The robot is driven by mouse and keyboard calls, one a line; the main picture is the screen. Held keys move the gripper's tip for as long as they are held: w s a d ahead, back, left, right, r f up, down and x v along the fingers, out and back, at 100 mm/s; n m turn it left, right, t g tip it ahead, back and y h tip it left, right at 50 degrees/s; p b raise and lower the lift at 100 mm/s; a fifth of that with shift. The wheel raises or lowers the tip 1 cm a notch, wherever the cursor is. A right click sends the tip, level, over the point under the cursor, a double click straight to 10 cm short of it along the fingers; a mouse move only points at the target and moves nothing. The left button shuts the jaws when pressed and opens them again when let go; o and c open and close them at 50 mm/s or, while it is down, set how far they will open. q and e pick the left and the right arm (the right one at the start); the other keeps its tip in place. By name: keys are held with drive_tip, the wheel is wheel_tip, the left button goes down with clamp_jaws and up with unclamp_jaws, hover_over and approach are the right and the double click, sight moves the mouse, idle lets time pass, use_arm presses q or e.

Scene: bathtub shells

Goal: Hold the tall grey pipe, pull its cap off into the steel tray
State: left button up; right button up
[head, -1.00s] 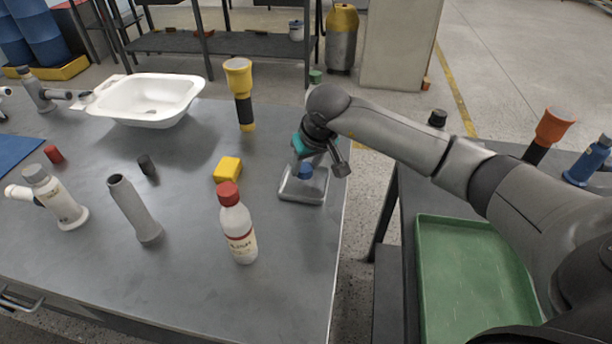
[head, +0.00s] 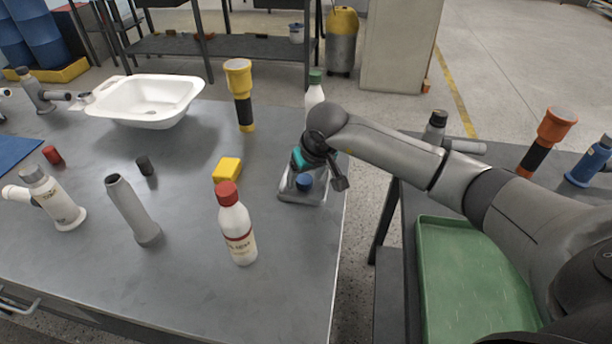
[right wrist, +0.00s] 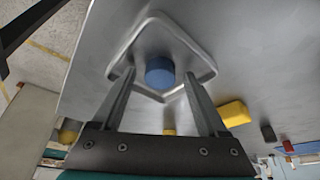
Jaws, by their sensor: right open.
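The tall grey pipe (head: 133,211) stands on the bench at the left middle; its top end is open and bare. A blue cap (head: 304,182) lies in the square steel tray (head: 318,197) near the bench's right edge. In the right wrist view the cap (right wrist: 160,71) sits inside the tray (right wrist: 180,30). My right gripper (right wrist: 158,82) is open, its two fingers apart on either side of the cap in that view. In the head view my right gripper (head: 296,177) is low over the tray, its fingertips partly hidden. My left gripper is out of view.
A red-capped bottle (head: 237,228), a yellow block (head: 227,169) and a black-and-yellow funnel-topped post (head: 243,105) stand left of the tray. A white-and-grey pipe fitting (head: 54,201) stands at far left. A white basin (head: 150,97) is at the back; a green tray (head: 470,275) is at right.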

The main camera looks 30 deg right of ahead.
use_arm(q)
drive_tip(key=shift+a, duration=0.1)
use_arm(e)
drive_tip(key=shift+r, duration=0.15)
drive_tip(key=p+v, duration=0.1)
drive_tip(key=v, duration=0.5)
drive_tip(key=shift+p, duration=0.4)
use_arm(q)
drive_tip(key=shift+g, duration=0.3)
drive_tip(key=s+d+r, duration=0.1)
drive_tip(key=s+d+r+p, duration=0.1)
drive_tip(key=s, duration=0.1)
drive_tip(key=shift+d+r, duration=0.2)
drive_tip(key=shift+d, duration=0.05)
use_arm(e)
drive_tip(key=v, duration=0.6)
drive_tip(key=shift+s, duration=0.1)
